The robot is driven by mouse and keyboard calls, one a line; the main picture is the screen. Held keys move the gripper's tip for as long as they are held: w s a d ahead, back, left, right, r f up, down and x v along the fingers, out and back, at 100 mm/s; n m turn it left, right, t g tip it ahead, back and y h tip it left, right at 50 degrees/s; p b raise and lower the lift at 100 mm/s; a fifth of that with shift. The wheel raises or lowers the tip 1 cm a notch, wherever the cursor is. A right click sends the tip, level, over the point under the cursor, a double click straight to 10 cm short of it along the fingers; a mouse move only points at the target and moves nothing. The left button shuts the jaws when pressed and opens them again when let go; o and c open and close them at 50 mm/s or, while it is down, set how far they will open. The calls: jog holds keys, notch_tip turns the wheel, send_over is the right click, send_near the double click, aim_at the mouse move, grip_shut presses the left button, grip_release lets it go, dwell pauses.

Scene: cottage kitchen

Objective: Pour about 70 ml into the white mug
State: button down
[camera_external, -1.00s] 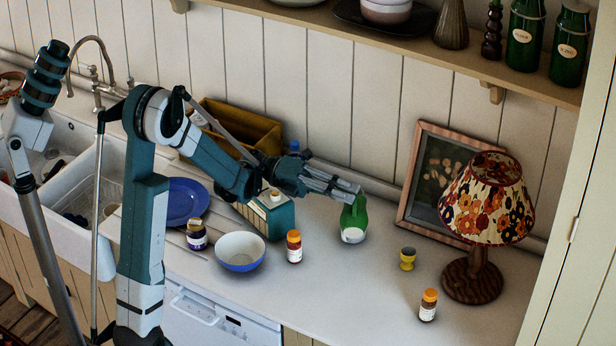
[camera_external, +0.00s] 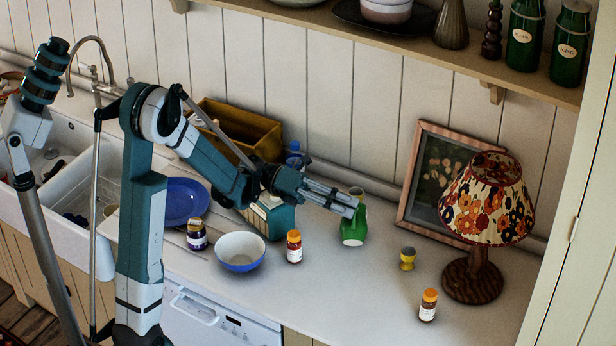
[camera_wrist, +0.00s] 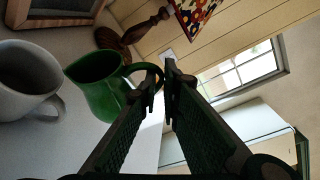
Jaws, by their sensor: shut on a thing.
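A green jug (camera_external: 357,229) with a pale patch low on its side is at my gripper's tip, over the counter. My gripper (camera_external: 352,207) is shut on the jug's handle. In the wrist view the fingers (camera_wrist: 168,80) meet at the handle of the green jug (camera_wrist: 98,88). I cannot tell whether the jug's base touches the counter. The white mug (camera_wrist: 28,85) stands beside the jug, left of it in the wrist view, with its handle toward the jug. In the external view only the mug's rim (camera_external: 356,191) shows behind my gripper. The contents of both are not clear.
A yellow egg cup (camera_external: 407,260), orange-capped jars (camera_external: 428,305) (camera_external: 294,247), a blue-and-white bowl (camera_external: 240,252) and a teal box (camera_external: 276,220) stand around. A lamp (camera_external: 472,275) and a picture frame (camera_external: 408,215) are at right. The front counter has free room.

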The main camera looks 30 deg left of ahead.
aim_at(352, 223)
jog(key=shift+s+d+f+m+y+p, duration=0.3)
jog(key=shift+s+f+m+p, duration=0.15)
jog(key=shift+s+f+m, duration=0.3)
jog(key=shift+s+d+f+m+y, duration=0.2)
jog(key=shift+s+f+m+y, duration=0.1)
jog(key=shift+f+m, duration=0.35)
jog(key=shift+s+d+m+t+y+p, duration=0.1)
jog(key=shift+s+m+t+y+p, duration=0.1)
jog(key=shift+m+t+y+p, duration=0.15)
dwell(0.7)
jog(key=shift+s+d+m, duration=0.15)
jog(key=shift+s+m, duration=0.1)
jog(key=shift+s+d+f+m+t+y+b, duration=0.5)
jog(key=shift+s+f+m, duration=0.45)
jog(key=shift+f, duration=0.45)
jog(key=shift+s+d+f+m+t+y+b, duration=0.25)
jog(key=shift+s+d+f+m+t+b, duration=0.2)
jog(key=shift+s+f+m+b, duration=0.75)
jog(key=shift+s+d+f+m+t+y+b, duration=0.15)
jog(key=shift+s+d+f+m+t+y, duration=0.55)
jog(key=shift+f, duration=0.95)
